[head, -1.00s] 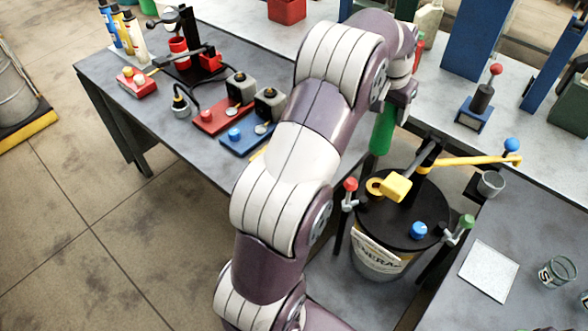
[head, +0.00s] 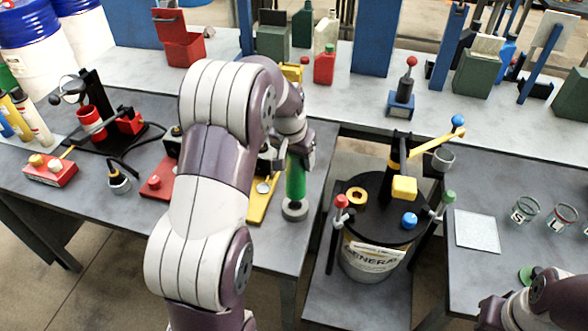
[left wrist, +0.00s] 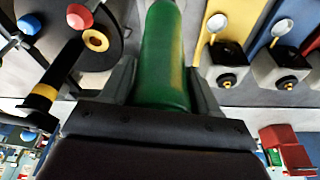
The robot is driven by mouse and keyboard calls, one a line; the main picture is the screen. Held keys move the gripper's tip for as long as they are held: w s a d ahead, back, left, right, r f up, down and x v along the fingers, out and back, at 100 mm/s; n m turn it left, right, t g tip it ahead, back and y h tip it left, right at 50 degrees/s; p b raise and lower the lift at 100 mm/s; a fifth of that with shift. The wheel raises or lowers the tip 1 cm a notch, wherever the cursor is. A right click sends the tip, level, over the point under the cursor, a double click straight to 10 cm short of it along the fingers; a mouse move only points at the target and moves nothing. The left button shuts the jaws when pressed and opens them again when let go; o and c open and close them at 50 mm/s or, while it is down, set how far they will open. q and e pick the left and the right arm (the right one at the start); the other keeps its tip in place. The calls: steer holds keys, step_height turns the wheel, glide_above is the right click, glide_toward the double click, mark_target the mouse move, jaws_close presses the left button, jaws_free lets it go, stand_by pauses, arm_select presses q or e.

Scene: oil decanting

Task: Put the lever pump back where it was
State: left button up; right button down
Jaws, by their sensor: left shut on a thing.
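The black-lidded drum (head: 372,262) stands right of centre in the head view. On it is a black post with a yellow lever (head: 432,144) ending in a blue ball, and a yellow block (head: 404,188). This looks like the lever pump, but I cannot be sure. My left gripper (head: 290,158) is shut on a green cylinder (head: 296,180) with a round grey base, upright near the left table's right edge. I cannot tell whether its base touches the table. The green cylinder (left wrist: 165,60) also fills the middle of the left wrist view, between the fingers. My right gripper is not in view.
Small red and yellow stands (head: 262,208) lie close left of the green cylinder. A gap separates the left table from the drum. A white pad (head: 478,230) and glass beakers (head: 525,210) are on the right table. A red canister (head: 324,65) stands behind.

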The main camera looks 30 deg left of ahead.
arm_select(q)
step_height(320, 180, down, 4)
steer(key=shift+r+p, duration=0.25)
steer(key=shift+p, duration=0.25)
steer(key=shift+f, duration=0.3)
steer(key=shift+a, duration=0.1)
steer(key=shift+f, duration=0.1)
